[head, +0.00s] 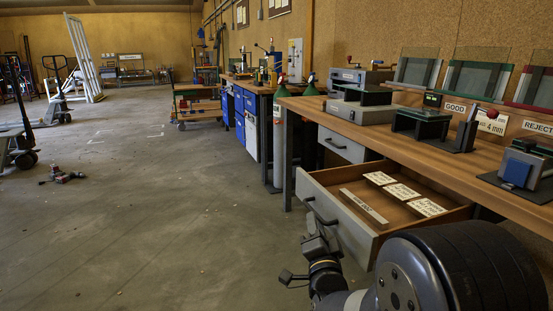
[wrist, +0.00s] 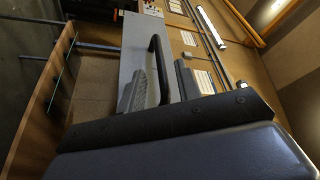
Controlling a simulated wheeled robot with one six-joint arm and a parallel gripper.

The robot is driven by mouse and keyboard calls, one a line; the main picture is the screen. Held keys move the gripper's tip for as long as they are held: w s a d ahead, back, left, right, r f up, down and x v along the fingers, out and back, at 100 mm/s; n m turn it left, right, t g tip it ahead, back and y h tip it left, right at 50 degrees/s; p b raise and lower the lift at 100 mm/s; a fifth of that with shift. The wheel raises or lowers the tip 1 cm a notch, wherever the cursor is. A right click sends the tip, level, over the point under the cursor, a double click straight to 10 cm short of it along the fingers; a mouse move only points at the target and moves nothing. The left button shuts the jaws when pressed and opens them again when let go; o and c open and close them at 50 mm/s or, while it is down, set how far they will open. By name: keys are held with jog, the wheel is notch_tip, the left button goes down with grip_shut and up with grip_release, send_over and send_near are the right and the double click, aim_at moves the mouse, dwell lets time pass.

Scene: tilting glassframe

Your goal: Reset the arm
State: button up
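My gripper (head: 316,240) is low in the head view, beside the front of the open drawer (head: 428,184). The handle also shows in the head view (head: 318,212). My thick dark arm fills the lower right of the head view.
The drawer juts out from the wooden workbench (head: 385,134) and holds several white cards (head: 402,191) and a pale strip (head: 363,207). Devices stand on the bench, with glass frames (head: 478,78) behind. Open floor (head: 150,220) lies to the left, with a red tool (head: 62,176) on it.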

jog(key=shift+x, duration=2)
jog(key=shift+d+f, duration=0.1)
